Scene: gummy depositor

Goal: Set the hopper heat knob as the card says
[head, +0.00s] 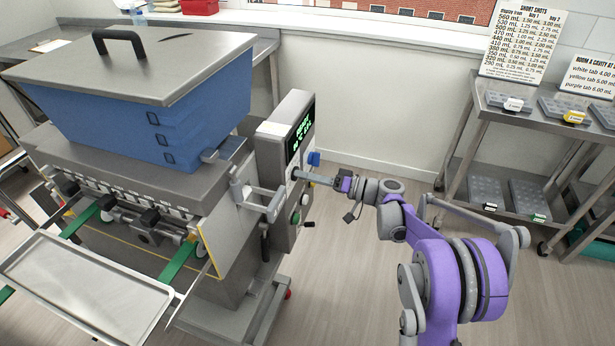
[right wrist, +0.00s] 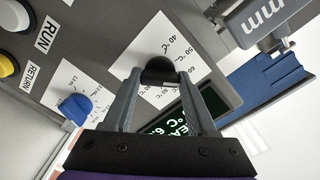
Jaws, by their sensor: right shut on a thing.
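The hopper heat knob (right wrist: 158,70) is a dark round knob in the right wrist view. My right gripper (right wrist: 160,82) is shut on the knob, one finger on each side. In the head view my right gripper (head: 297,174) reaches the control panel from the right and hides the knob. The knob's pointer cannot be made out. The display (right wrist: 175,122) shows green text, partly hidden by the fingers. My left gripper is not in view.
A blue knob (right wrist: 76,108) with its own scale sits beside the dial, near buttons labelled RUN and RETURN. The blue hopper (head: 190,110) rises left of the panel. Printed cards (head: 517,45) stand on the right shelf. The floor between is clear.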

